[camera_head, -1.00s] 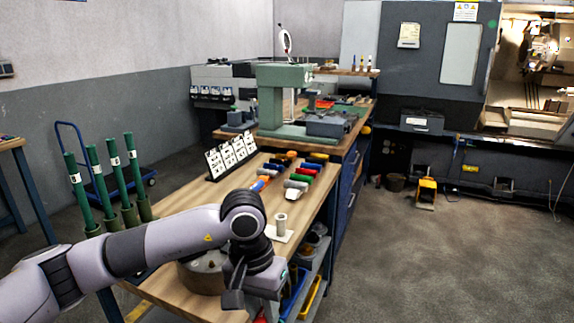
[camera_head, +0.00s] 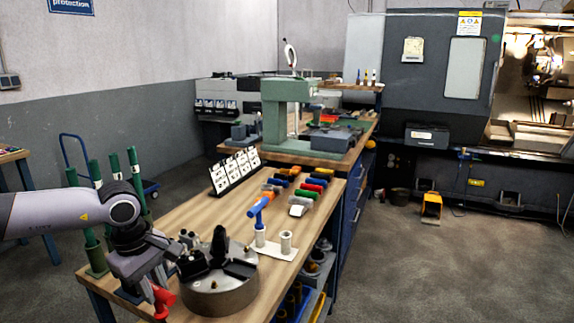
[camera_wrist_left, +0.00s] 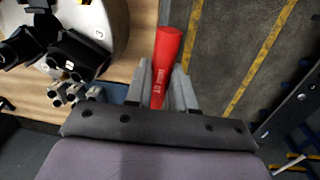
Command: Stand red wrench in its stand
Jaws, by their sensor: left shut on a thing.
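My left gripper (camera_head: 158,287) is at the table's near left edge, left of the chuck. It is shut on the red wrench (camera_head: 163,302). In the left wrist view the red wrench (camera_wrist_left: 166,52) shows as a red round handle with lettering, between the two grey fingers (camera_wrist_left: 165,88); its other end is hidden. The right sleeve (camera_head: 286,241) looks empty. My right gripper is out of view.
A round chuck (camera_head: 218,285) with dark jaws is between my gripper and the stand. Several coloured handles (camera_head: 300,187) and a card rack (camera_head: 235,170) lie farther back. Green posts (camera_head: 137,182) stand at left. The table middle (camera_head: 205,220) is clear.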

